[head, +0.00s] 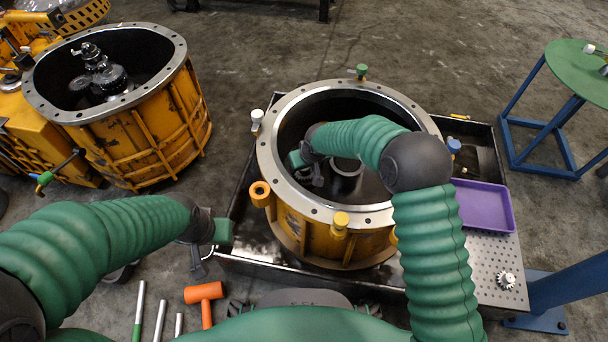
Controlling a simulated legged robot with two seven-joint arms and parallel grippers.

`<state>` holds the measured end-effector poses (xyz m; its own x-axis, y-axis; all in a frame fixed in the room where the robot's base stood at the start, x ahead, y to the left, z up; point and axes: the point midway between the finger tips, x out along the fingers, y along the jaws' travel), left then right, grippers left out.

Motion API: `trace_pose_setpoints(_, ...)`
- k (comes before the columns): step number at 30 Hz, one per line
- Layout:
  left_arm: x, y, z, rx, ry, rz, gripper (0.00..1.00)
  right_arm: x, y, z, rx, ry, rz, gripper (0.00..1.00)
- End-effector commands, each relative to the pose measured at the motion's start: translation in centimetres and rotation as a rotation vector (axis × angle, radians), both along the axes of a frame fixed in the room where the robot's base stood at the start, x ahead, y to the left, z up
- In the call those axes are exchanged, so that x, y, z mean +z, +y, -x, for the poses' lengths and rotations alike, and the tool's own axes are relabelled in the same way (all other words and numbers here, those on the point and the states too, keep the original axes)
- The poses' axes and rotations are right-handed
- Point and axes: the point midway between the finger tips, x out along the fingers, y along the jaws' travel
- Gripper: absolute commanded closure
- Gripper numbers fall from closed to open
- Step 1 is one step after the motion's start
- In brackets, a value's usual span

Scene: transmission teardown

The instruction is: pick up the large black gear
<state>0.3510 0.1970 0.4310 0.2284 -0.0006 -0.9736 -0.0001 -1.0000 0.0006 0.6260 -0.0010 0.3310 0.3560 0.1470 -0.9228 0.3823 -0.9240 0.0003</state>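Dark gears (108,80) on a shaft stand inside the yellow housing (150,130) at the upper left; I cannot tell whether the large black gear is among them. My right arm reaches over the rim into the middle yellow housing (280,205). My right gripper (318,178) is down inside it, beside a dark round hub (346,168) with a bright rim. Whether it touches the hub, or is open or shut, is unclear. My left gripper (199,267) hangs left of the middle housing, pointing down, with nothing visible in it; its finger state is unclear.
The middle housing stands in a dark tray (240,262). A purple bin (484,206) and a small pale gear (506,280) lie at right. An orange mallet (204,292) and several metal rods lie at the front. A green round stool (578,72) stands upper right.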

Motion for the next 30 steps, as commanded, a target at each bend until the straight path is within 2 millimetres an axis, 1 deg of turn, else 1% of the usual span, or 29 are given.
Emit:
trace_pose_setpoints(2,0.16,0.0,-0.02,0.0,-0.001,0.0,0.64,0.0,-0.06,0.12,0.0,0.004,0.002,0.42)
trace_pose_setpoints(5,0.17,0.0,-0.03,0.0,-0.001,0.0,0.64,-0.01,-0.06,0.15,0.0,0.005,0.002,0.54)
trace_pose_setpoints(15,0.16,0.0,-0.02,0.0,-0.001,0.0,0.64,0.01,-0.06,0.14,0.0,0.004,0.002,0.99)
trace_pose_setpoints(16,0.16,0.0,-0.02,0.0,-0.001,0.0,0.64,0.01,-0.07,0.13,0.0,0.004,0.002,1.0)
trace_pose_setpoints(30,0.16,0.0,-0.01,0.0,0.0,0.0,0.64,0.04,-0.05,0.13,0.0,0.004,0.002,1.0)
